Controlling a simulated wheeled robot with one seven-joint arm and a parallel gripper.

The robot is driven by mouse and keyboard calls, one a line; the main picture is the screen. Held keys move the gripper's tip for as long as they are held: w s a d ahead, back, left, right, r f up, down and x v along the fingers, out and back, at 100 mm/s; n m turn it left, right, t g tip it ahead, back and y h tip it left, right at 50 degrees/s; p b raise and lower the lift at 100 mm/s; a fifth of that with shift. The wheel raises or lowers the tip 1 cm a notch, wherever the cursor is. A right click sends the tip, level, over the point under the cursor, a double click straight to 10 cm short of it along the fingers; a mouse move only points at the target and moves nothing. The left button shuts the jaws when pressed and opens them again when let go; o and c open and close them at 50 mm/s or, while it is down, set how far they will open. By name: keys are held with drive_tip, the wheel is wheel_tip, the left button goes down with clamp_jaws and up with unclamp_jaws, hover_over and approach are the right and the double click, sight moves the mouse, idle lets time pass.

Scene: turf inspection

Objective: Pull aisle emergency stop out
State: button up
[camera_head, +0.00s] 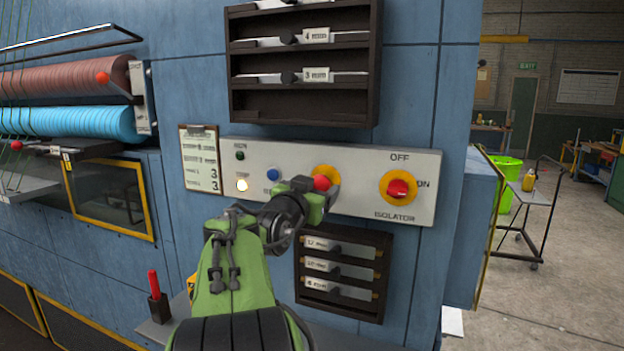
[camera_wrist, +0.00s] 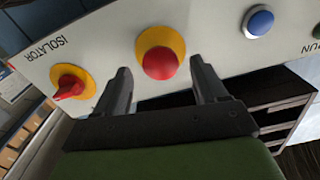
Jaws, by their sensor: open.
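The emergency stop is a red mushroom button (camera_head: 321,183) on a yellow round backing, on the grey control panel (camera_head: 362,203) of the blue machine. It also shows in the wrist view (camera_wrist: 160,64), upside down, just beyond and between my fingertips. My gripper (camera_wrist: 160,80) is open and empty, one finger on each side of the button with space around it. In the head view my gripper (camera_head: 318,196) is at the panel and partly covers the button's surround. Whether either finger touches the button cannot be told.
The red isolator knob (camera_head: 399,188) on yellow is right of the button. A blue button (camera_head: 272,174) and a lit lamp (camera_head: 242,185) are left. Slotted racks hang above (camera_head: 303,115) and below (camera_head: 340,309) the panel. Open floor lies at the far right.

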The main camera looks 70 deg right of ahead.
drive_tip(key=shift+d, duration=0.95)
drive_tip(key=shift+a, duration=0.1)
drive_tip(key=shift+c, duration=0.2)
